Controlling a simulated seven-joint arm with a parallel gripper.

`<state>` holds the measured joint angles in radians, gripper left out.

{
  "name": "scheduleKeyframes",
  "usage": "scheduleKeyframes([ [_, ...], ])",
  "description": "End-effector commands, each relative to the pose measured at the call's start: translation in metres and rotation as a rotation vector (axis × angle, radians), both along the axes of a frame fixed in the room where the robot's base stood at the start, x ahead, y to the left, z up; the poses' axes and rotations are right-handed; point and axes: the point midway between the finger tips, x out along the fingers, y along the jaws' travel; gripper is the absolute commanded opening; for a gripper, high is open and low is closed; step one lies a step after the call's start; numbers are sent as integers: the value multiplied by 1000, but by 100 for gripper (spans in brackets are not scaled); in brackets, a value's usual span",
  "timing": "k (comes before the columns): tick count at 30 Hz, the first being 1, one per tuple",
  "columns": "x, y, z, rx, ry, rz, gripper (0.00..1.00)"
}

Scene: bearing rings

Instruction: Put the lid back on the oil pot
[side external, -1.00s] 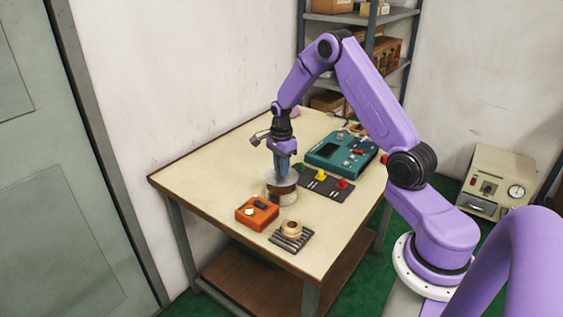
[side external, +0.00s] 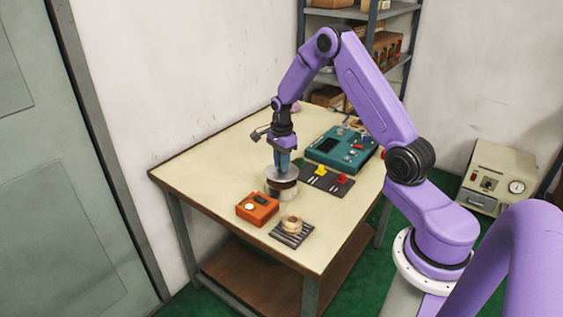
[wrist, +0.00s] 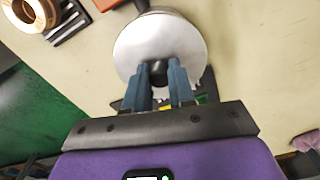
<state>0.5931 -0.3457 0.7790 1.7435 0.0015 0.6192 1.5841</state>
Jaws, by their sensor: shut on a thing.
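My gripper (side external: 282,171) points down over the table and is shut on the dark knob (wrist: 158,74) of the round silver lid (wrist: 157,40). The lid also shows in the side view (side external: 273,171), roughly level. The oil pot (side external: 281,192) stands upright below it, pale with a dark brown upper band. The lid is over the pot's top, and I cannot tell whether it touches the rim. In the wrist view the lid hides most of the pot.
An orange box (side external: 257,208) and a dark ribbed rack (side external: 291,234) with a pale ring (side external: 292,222) stand in front. A dark panel with coloured knobs (side external: 326,181) and a teal device (side external: 341,149) are to the right. The table's left side (side external: 205,170) is clear.

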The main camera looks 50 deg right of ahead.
Motion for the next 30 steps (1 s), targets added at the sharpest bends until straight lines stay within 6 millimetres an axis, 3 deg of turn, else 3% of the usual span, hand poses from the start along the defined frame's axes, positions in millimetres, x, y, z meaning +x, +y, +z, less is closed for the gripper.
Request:
scheduleKeyframes([
  [30, 0, 0, -18, 0, 0, 0, 0],
])
